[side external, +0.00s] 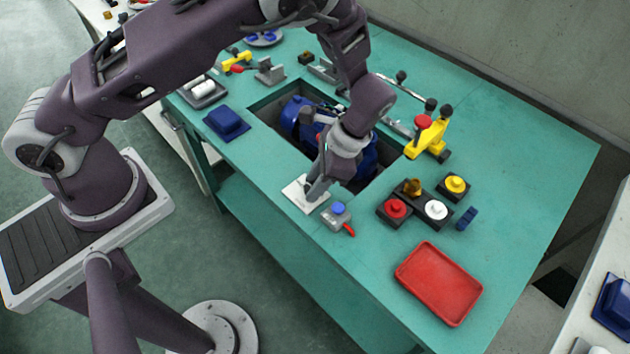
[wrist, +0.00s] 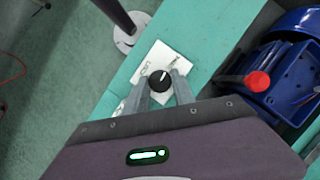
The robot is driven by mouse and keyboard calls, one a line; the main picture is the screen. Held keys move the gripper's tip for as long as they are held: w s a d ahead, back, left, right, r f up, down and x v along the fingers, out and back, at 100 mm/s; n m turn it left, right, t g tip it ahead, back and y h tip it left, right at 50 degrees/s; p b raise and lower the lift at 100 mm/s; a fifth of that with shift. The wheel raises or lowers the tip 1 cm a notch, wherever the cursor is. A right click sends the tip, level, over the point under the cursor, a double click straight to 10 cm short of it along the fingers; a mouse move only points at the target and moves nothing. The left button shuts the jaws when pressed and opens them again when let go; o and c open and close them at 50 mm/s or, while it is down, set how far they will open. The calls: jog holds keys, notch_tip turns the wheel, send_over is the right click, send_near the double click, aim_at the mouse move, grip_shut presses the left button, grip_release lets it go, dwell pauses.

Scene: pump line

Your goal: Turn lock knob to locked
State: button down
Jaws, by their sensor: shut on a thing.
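The lock knob (wrist: 159,80) is a round black knob with a white pointer line. It stands on a white label plate (wrist: 152,60) with dark lettering too small to read. The plate (side external: 297,194) also shows at the near edge of the green table in the side view, where my gripper hides the knob. My gripper (wrist: 161,88) points down at the plate, its two grey fingers shut on the knob, one on each side. In the side view my gripper (side external: 313,192) is low over the plate.
A blue pump (side external: 300,118) sits in the table recess behind my gripper. A grey valve with a red lever (side external: 338,217) stands close to the right. Red and white buttons (side external: 395,208) and a red tray (side external: 438,283) are farther right. A blue block (side external: 226,122) lies left.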

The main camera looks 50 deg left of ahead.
jog(key=n+h, duration=0.1)
jog(key=n, duration=0.2)
jog(key=shift+w+a+n+g, duration=0.1)
jog(key=shift+n+g, duration=0.2)
jog(key=shift+g, duration=0.1)
jog(key=n+h, duration=0.2)
jog(key=n, duration=0.2)
jog(key=shift+a+n, duration=0.15)
jog(key=shift+n, duration=0.15)
jog(key=n, duration=0.2)
jog(key=n+h, duration=0.1)
jog(key=n, duration=0.1)
jog(key=shift+a+n+h, duration=0.1)
jog(key=shift+n+h, duration=0.2)
jog(key=shift+a+n+t+h, duration=0.1)
jog(key=shift+n+t+h, duration=0.45)
jog(key=shift+n, duration=1.65)
jog(key=shift+h, duration=0.25)
jog(key=c, duration=1.1)
grip_release()
